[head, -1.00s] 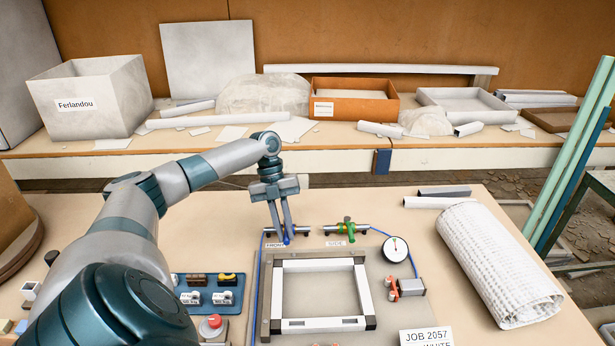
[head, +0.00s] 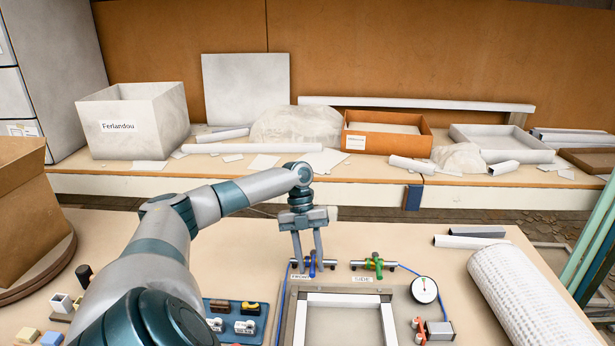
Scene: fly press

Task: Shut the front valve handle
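The fingers partly hide the valve, so the handle's exact angle is unclear. The side valve (head: 374,264), with a green handle, stands to the right above the "SIDE" label. My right gripper is not in view.
A round gauge (head: 424,290) stands right of the side valve. A white frame (head: 345,299) lies in front of the valves. A blue switch panel (head: 235,318) is at left. A white roll (head: 525,300) lies at right. The bench behind the valves is mostly clear.

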